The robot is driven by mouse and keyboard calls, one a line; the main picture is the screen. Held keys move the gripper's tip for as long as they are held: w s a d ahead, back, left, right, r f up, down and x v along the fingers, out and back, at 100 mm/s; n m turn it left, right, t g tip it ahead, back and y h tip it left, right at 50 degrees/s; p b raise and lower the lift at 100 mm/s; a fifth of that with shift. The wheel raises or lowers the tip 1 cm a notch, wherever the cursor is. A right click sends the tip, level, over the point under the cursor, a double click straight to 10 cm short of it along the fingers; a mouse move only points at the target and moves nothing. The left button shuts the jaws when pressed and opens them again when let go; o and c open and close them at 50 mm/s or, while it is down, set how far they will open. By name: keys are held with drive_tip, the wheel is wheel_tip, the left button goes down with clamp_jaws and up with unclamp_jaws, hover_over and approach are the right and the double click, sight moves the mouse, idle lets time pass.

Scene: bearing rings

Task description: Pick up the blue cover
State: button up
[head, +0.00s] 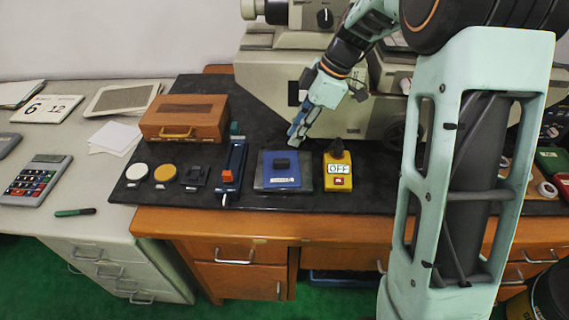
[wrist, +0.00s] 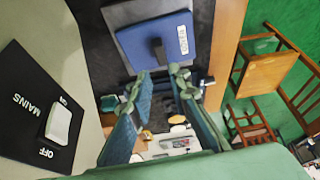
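The blue cover (head: 292,167) is a flat square plate with a dark raised block, like a handle, and a white label. It lies on a grey base (head: 262,187) on the dark mat. My gripper (head: 297,134) is above and just behind the cover, pointing down. In the wrist view, the blue cover (wrist: 134,43) fills the upper middle, beyond the fingertips. There my gripper (wrist: 161,77) shows two separated fingers with an empty gap between them. The fingers appear apart from the cover.
A yellow OFF switch box (head: 338,172) stands right of the cover. A blue clamp-like tool (head: 235,165) lies left of it. A wooden box (head: 184,118) and several small discs are further left. A large beige machine (head: 270,80) stands behind. The bench's front edge is close.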

sight(283, 160)
drive_tip(key=x, duration=0.4)
drive_tip(key=shift+s, duration=0.1)
drive_tip(key=shift+d+p+x, duration=0.15)
drive_tip(key=shift+p+x, duration=0.05)
drive_tip(key=shift+x, duration=1.2)
drive_tip(key=shift+d+p+x, duration=0.2)
drive_tip(key=shift+x, duration=1.25)
drive_tip(key=shift+f, duration=0.15)
clamp_jaws()
